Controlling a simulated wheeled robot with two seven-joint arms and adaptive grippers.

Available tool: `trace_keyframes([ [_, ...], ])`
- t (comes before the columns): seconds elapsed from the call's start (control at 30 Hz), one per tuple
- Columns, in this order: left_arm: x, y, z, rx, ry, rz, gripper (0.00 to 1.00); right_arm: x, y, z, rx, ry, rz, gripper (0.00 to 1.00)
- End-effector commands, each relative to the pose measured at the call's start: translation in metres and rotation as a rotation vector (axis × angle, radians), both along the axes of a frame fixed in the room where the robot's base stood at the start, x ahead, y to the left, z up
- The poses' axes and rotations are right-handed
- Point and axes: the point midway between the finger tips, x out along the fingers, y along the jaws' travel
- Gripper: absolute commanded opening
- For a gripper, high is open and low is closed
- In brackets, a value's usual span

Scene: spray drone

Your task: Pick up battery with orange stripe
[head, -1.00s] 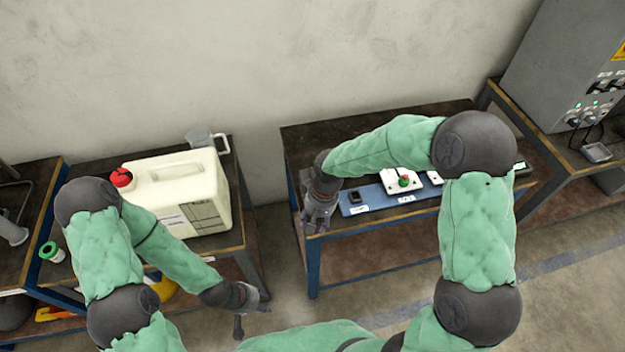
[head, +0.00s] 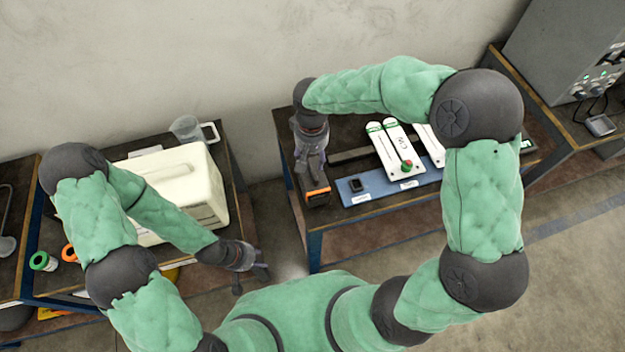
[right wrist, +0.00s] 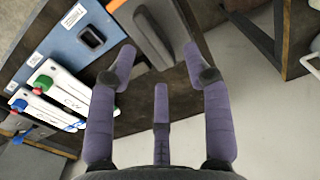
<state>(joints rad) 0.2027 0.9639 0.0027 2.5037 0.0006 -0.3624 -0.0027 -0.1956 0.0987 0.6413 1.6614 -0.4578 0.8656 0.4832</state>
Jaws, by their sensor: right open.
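The battery with orange stripe (head: 318,195) lies on the dark tabletop at the left end of the middle table, mostly hidden by my right gripper. In the right wrist view its dark grey body (right wrist: 154,38) shows beyond the fingertips, with bits of orange at its edges. My right gripper (head: 312,178) is over it, fingers pointing down. In the right wrist view this gripper (right wrist: 158,68) is open, with the battery's near end between the two outer fingers; contact cannot be told. My left gripper (head: 250,278) is open and empty, away from the tables.
A blue mat (head: 384,190) with a small black device (head: 356,185) lies right of the battery. A grey cabinet (head: 560,50) stands at right.

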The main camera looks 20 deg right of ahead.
Motion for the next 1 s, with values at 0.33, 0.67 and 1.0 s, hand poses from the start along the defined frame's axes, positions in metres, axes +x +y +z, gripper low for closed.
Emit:
trace_keyframes([
  [0.33, 0.0, 0.0, -0.009, 0.0, -0.001, 0.0, 0.4, -0.003, -0.006, -0.03, 0.0, 0.002, 0.0, 0.5],
  [0.67, 0.0, 0.0, -0.014, 0.0, -0.001, 0.0, 0.4, -0.003, -0.007, -0.054, 0.0, -0.001, 0.0, 0.5],
  [1.0, 0.0, 0.0, -0.014, 0.0, -0.001, 0.0, 0.4, -0.003, -0.007, -0.054, 0.0, -0.001, 0.0, 0.0],
])
